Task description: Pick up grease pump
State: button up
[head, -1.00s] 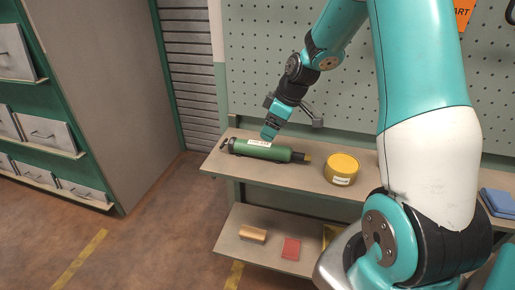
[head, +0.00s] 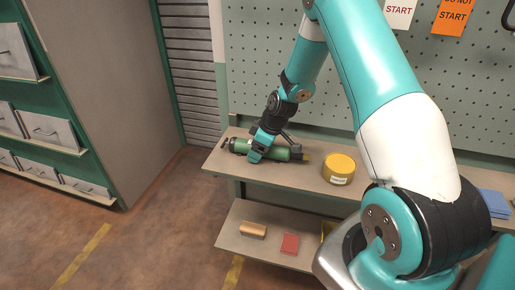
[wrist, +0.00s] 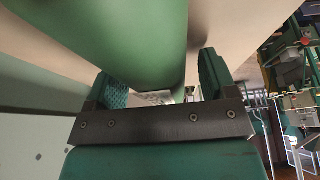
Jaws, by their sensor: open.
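The grease pump is a green cylinder (head: 281,154) with dark ends, lying on its side on the upper shelf in the head view. My gripper (head: 255,156) is down at the pump's middle and hides part of it and its label. In the wrist view the green pump body (wrist: 130,35) fills the upper middle. My gripper's two fingers (wrist: 162,82) stand apart, one on each side of the pump. I cannot tell whether either finger touches it.
A yellow round tin (head: 339,168) stands right of the pump on the upper shelf (head: 310,180). The lower shelf holds a tan roll (head: 253,230) and a red block (head: 290,243). A pegboard (head: 250,60) rises behind. Blue cloths (head: 496,203) lie at far right.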

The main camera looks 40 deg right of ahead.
jog(key=shift+f, duration=0.15)
jog(key=c, duration=1.3)
jog(key=shift+r, duration=0.2)
jog(key=shift+c, duration=0.2)
notch_tip(320, 180, up, 20)
jog(key=b, duration=0.3)
